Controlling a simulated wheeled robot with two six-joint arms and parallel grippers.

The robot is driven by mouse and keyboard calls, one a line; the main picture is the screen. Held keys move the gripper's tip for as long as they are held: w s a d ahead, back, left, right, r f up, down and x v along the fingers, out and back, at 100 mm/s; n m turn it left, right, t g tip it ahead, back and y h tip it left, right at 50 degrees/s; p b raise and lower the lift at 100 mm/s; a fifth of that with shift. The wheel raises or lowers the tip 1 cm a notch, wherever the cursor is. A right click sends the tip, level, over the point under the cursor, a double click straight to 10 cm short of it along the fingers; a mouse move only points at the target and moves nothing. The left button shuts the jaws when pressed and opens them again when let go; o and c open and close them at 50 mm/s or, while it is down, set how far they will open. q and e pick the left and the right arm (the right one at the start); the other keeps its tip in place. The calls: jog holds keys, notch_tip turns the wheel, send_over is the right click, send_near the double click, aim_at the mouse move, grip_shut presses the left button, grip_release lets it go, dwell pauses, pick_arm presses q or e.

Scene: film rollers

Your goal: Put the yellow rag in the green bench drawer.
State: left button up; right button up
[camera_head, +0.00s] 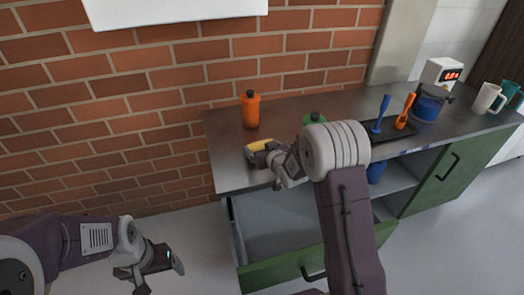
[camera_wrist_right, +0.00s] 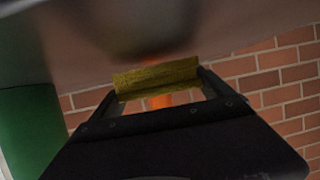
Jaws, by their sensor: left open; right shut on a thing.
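The yellow rag (camera_head: 260,145) is at the left part of the grey benchtop (camera_head: 225,150). My right gripper (camera_head: 264,152) is shut on it; in the right wrist view the rag (camera_wrist_right: 157,79) spans between the two fingertips (camera_wrist_right: 159,86). I cannot tell whether the rag touches the benchtop. The green bench drawer (camera_head: 285,267) is pulled open below the bench's front edge, and its grey inside (camera_head: 270,222) looks empty where visible. My right arm hides part of the drawer. My left gripper (camera_head: 160,266) is open and empty, low at the left, apart from the drawer.
An orange bottle (camera_head: 251,110) stands behind the rag. A green-topped item (camera_head: 314,118) is partly hidden by my right arm. A dark tray (camera_head: 390,131) with blue and orange tools, a blue container (camera_head: 428,106) and mugs (camera_head: 487,98) are further right. A green door (camera_head: 450,165) stands at the right.

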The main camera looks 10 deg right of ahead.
notch_tip(320, 180, up, 9)
jog(key=shift+p, duration=0.95)
notch_tip(320, 180, up, 13)
jog(key=p, duration=1.2)
jog(key=shift+f+p, duration=0.2)
jog(key=shift+p, duration=0.2)
jog(key=b, duration=1.4)
send_over(262, 146)
notch_tip(262, 146, down, 14)
jog(key=shift+f, duration=0.15)
notch_tip(262, 146, down, 7)
jog(key=shift+w+f+b, duration=0.1)
jog(key=shift+b, duration=0.4)
